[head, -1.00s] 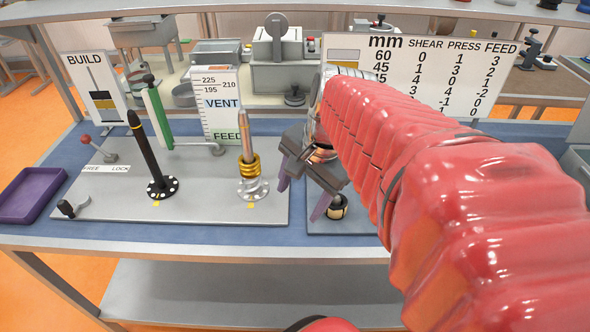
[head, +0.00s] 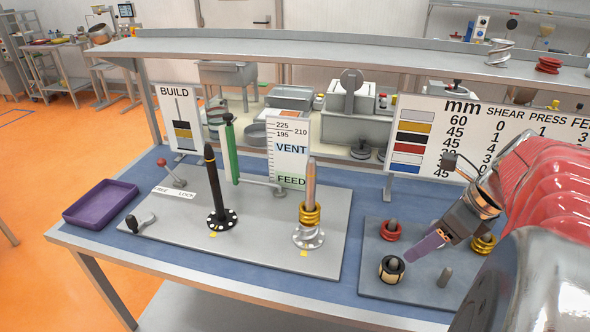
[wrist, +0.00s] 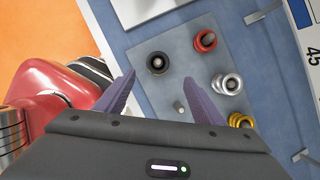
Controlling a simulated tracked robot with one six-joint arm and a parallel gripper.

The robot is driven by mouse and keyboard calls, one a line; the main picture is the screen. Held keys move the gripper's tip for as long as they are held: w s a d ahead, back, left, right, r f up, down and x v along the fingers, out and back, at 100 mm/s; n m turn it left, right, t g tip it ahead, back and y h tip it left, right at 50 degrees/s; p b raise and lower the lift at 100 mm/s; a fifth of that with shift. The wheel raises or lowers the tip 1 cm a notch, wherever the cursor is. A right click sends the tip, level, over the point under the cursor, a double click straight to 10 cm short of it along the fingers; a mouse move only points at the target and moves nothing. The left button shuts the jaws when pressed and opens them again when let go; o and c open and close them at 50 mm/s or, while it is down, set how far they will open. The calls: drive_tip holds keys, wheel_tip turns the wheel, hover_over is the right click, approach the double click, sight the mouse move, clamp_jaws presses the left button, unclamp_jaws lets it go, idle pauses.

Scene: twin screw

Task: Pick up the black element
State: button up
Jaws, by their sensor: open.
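The black element (head: 391,268) is a short dark ring with a pale band, seated around a peg at the front left of a grey plate. In the wrist view the black element (wrist: 157,63) lies just beyond the gap between the fingertips. My gripper (head: 413,254) has purple fingers and hangs above the plate, a little right of the black element in the head view. In the wrist view my gripper (wrist: 159,79) is open, with nothing between its fingers.
The grey plate (head: 372,288) also carries a red element (head: 390,230), a gold element (head: 483,242), a silver element (wrist: 227,84) and a bare peg (head: 445,277). A larger board (head: 265,238) with a tall black stack (head: 214,185) stands left. A purple tray (head: 100,203) lies far left.

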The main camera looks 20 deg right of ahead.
sight(397, 262)
drive_tip(key=x, duration=0.8)
drive_tip(key=shift+w+f, duration=0.1)
drive_tip(key=shift+f, duration=0.25)
drive_tip(key=shift+x, duration=2.6)
drive_tip(key=shift+a, duration=0.15)
drive_tip(key=c, duration=1.3)
